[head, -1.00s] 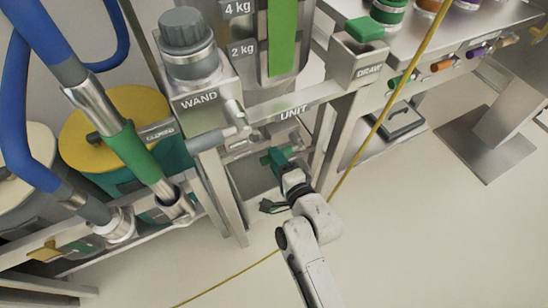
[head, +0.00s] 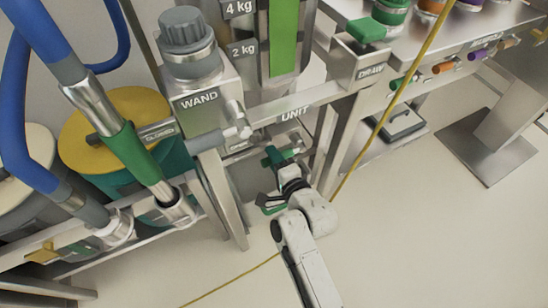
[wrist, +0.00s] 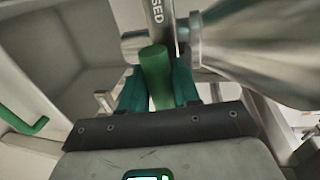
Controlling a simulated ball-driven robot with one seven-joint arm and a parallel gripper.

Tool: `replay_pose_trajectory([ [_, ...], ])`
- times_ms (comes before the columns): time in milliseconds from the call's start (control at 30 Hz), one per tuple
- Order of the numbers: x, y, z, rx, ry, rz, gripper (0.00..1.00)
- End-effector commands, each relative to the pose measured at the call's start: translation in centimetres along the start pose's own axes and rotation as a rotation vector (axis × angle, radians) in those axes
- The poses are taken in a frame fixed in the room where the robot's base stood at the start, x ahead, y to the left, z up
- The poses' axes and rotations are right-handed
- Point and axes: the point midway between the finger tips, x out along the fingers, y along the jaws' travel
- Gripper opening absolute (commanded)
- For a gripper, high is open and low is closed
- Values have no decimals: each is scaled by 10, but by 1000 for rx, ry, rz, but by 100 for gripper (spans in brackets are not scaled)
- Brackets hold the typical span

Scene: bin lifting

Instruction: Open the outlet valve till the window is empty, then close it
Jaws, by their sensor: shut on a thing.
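My gripper (head: 280,158) is low under the UNIT frame, with its teal fingers pointing away from me. In the wrist view the fingers (wrist: 160,90) are shut on a green valve handle (wrist: 155,72), one on each side. A grey lever plate with letters ending in "SED" (wrist: 157,20) lies just beyond the handle, beside a shiny metal cone or funnel (wrist: 255,50). The window (head: 284,38) stands above, with a broad green band in it beside the 4 kg and 2 kg marks.
The WAND box (head: 200,100) and a grey and green pipe (head: 135,150) stand at left, near a yellow-lidded bin (head: 105,115). The DRAW box (head: 362,62) is at right. A yellow cord (head: 385,110) hangs in front. Floor at lower right is clear.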

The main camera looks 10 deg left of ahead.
Motion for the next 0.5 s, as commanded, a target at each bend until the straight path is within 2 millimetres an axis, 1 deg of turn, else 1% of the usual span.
replay_pose_trajectory([
  [33,0,1,0,0,0,1,3],
  [67,0,1,0,0,0,1,0],
  [100,0,1,0,1,0,1,0],
  [500,0,2,0,-11,2,2,0],
])
